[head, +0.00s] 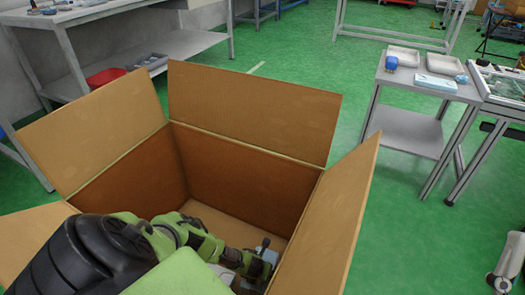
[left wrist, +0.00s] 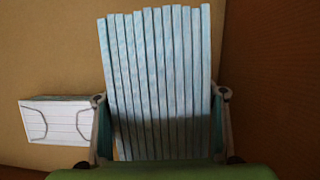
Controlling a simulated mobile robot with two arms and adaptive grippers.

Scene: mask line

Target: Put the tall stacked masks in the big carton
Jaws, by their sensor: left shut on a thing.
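The big carton (head: 250,185) stands open in front of me with its flaps spread outward. My left arm reaches down into it, and my left gripper (head: 258,268) is low inside near the right wall. In the left wrist view my left gripper (left wrist: 161,120) is shut on the tall stacked masks (left wrist: 158,75), a light blue stack of several thin layers. In the head view the stack is mostly hidden by the arm and gripper. A white mask pack (left wrist: 58,121) with ear loops lies on the carton floor beside the held stack. My right gripper is not in view.
A grey side table (head: 415,88) at the right holds white trays, a blue item (head: 391,63) and a light blue pack (head: 435,82). A workbench (head: 130,40) with a red bin (head: 105,77) below stands at the back left. Green floor is clear behind the carton.

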